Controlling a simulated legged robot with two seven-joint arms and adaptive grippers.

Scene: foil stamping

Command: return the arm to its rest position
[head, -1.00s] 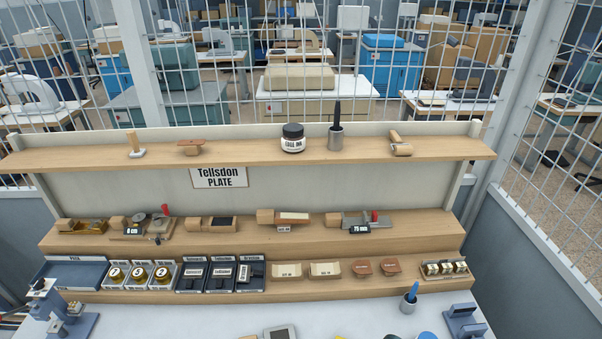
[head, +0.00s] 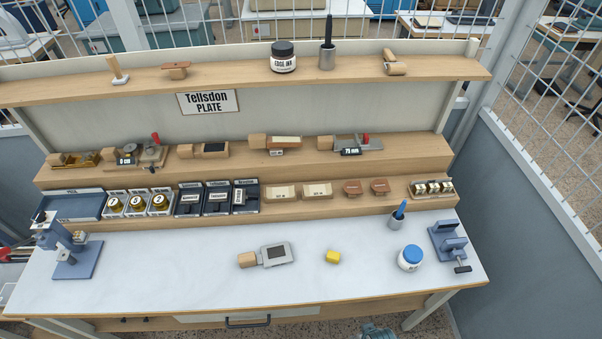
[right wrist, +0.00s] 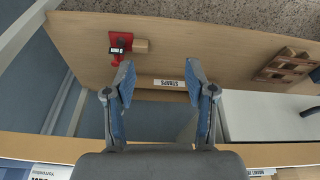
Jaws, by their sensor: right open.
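My right gripper (right wrist: 158,75) is open in the right wrist view, with its two blue-padded fingers apart and nothing between them. Beyond the fingers are a wooden board (right wrist: 190,45) and a "STRAPS" label (right wrist: 170,84). At the bottom edge of the head view a small grey-blue piece shows, probably part of my right arm. My left gripper is not in view. The white bench top (head: 150,275) lies ahead, with no gripper over it.
On the bench are a wood-handled grey tool (head: 276,255), a yellow block (head: 333,256), a blue-lidded jar (head: 410,258), a blue press (head: 72,250) and a clamp (head: 448,241). Tiered shelves behind hold tools. In the right wrist view, a red-handled tool (right wrist: 122,44) lies on the board.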

